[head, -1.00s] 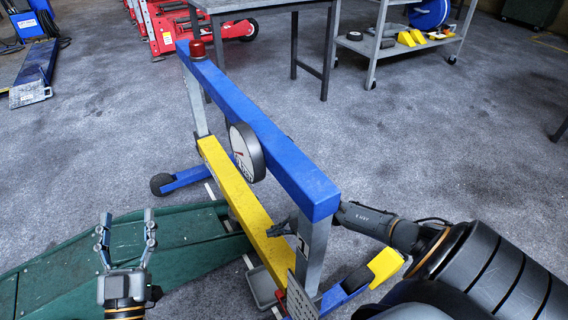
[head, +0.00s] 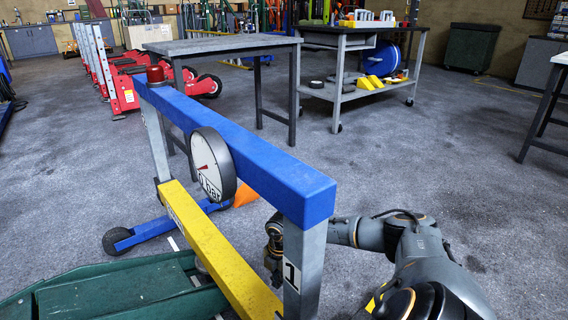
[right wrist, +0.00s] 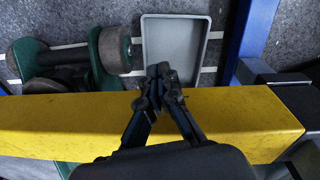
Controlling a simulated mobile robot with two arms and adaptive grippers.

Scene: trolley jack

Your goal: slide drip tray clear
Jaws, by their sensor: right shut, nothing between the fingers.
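The drip tray (right wrist: 176,45) is a shallow light grey rectangular pan in the right wrist view. It lies beyond the yellow beam (right wrist: 235,115), beside a green wheeled part of the trolley jack (right wrist: 113,50). My right gripper (right wrist: 160,72) is shut and empty. Its fingers reach across the beam, and their tips overlap the tray's near edge in the picture; I cannot tell whether they touch it. In the head view the right gripper (head: 273,266) is partly hidden by the beam and the grey post. The tray and my left gripper are not in the head view.
A blue-topped press frame (head: 262,150) with a round gauge (head: 213,166) stands close in front. The green jack body (head: 110,295) is at lower left. A grey table (head: 222,44) and a wheeled cart (head: 345,95) stand behind. Floor to the right is open.

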